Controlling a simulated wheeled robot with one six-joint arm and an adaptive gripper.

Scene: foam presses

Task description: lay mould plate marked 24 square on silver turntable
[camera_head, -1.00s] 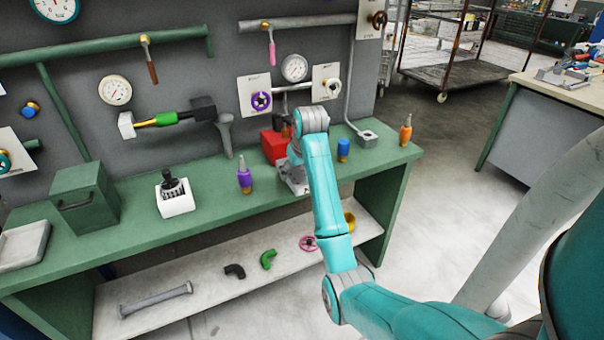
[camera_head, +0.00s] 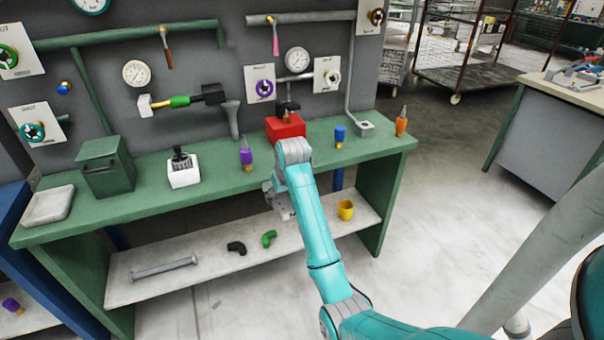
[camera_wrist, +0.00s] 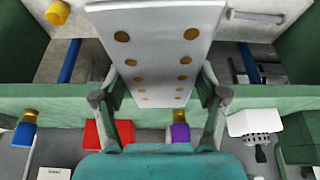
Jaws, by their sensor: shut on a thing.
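My gripper (camera_wrist: 158,92) is shut on a pale grey plate (camera_wrist: 155,45) with several brass-coloured round spots in two rows. The plate juts out beyond the fingers in the wrist view. No number 24 is readable on the side that shows. In the head view my gripper (camera_head: 281,200) is in front of the green bench's front edge, partly hidden by my arm, and the plate is hard to make out there. I cannot identify a silver turntable in either view.
Open floor (camera_head: 430,215) lies to the right.

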